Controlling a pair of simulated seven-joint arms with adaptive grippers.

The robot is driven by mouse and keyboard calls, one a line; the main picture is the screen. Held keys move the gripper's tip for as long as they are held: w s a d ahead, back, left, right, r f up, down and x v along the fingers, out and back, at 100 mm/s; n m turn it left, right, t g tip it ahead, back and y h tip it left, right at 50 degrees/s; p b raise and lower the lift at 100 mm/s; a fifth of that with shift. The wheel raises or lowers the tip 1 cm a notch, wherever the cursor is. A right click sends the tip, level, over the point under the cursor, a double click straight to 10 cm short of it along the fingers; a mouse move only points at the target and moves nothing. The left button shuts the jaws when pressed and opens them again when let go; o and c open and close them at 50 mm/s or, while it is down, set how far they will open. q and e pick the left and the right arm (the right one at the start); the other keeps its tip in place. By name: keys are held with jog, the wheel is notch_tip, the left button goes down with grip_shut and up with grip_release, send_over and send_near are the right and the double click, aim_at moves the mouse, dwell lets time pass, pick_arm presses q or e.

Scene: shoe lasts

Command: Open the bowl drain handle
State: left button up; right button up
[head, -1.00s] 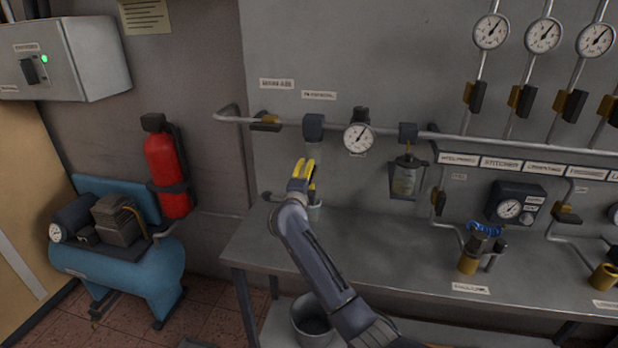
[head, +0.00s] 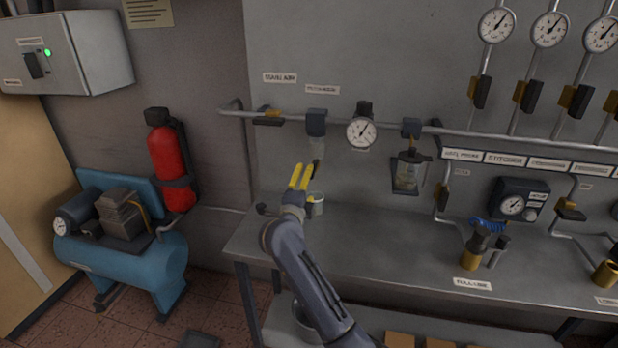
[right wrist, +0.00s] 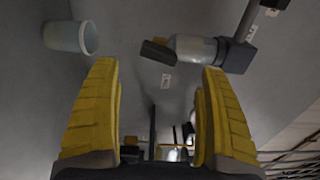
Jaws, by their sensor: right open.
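The filter (head: 316,123) hangs from the wall pipe with a pale bowl (head: 317,148) below it. The dark drain handle (head: 316,167) is at the bowl's lower end. My right gripper (head: 301,176) has yellow fingers, open and empty, just left of and slightly below the handle in the head view. In the right wrist view, the handle (right wrist: 158,52) lies beyond the gap between the fingertips (right wrist: 160,70), apart from both, with the bowl (right wrist: 190,48) to its right. My left gripper is not in view.
A white cup (head: 317,205) stands on the grey bench (head: 380,245) under the bowl, and shows in the right wrist view (right wrist: 70,37). A gauge (head: 361,131) and a second glass bowl unit (head: 409,170) hang to the right. The wall pipe (head: 470,136) runs above.

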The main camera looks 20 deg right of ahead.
jog(key=shift+v, duration=2)
